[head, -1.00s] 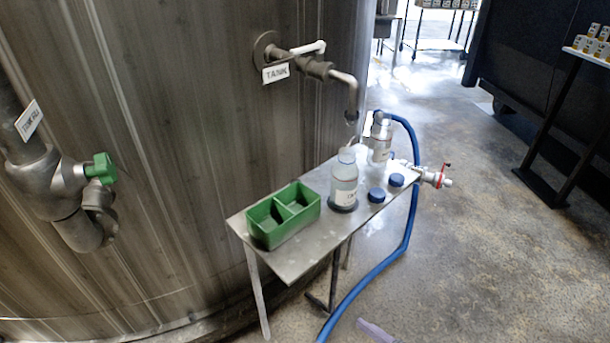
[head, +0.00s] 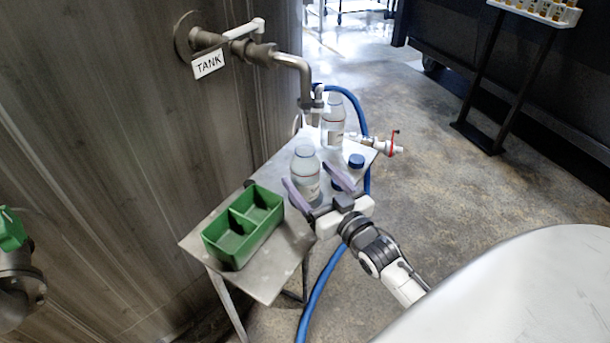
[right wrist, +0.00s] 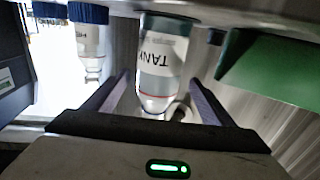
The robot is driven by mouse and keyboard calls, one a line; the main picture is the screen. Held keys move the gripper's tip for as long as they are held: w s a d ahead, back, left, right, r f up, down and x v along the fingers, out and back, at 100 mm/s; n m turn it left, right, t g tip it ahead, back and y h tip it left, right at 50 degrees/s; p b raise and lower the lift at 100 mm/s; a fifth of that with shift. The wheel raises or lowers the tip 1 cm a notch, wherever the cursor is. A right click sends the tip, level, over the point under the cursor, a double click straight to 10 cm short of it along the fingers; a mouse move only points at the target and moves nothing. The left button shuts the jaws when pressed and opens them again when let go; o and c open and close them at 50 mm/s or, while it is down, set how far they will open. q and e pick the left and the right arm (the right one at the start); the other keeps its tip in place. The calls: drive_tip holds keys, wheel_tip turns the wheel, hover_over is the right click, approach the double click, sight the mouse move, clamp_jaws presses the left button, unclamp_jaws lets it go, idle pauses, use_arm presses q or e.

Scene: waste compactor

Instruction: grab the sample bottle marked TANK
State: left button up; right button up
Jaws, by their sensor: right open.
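The clear sample bottle marked TANK (right wrist: 162,60) shows upside down in the right wrist view, with a white label and a red line. In the head view this bottle (head: 304,174) stands upright on the small metal table (head: 208,238), beside the green tray. My right gripper (head: 310,175) is open, its two purple fingers on either side of the bottle. In the right wrist view the bottle lies between the fingers (right wrist: 158,82), with gaps on both sides, so it is not gripped. My left gripper is not in view.
A second bottle (head: 333,122) stands behind, near the tap spout (head: 303,85). A green two-part tray (head: 240,228) is at left. A blue hose (head: 318,290) runs down beside the table. The tank wall (head: 110,130) borders the left.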

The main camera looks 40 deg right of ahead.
drive_tip(key=w, duration=0.3)
drive_tip(key=shift+w+d, duration=0.15)
drive_tip(key=shift+d, duration=0.15)
drive_tip(key=c, duration=1.5)
drive_tip(key=shift+r, duration=0.1)
drive_tip(key=shift+c, duration=1)
drive_tip(key=shift+r, duration=0.15)
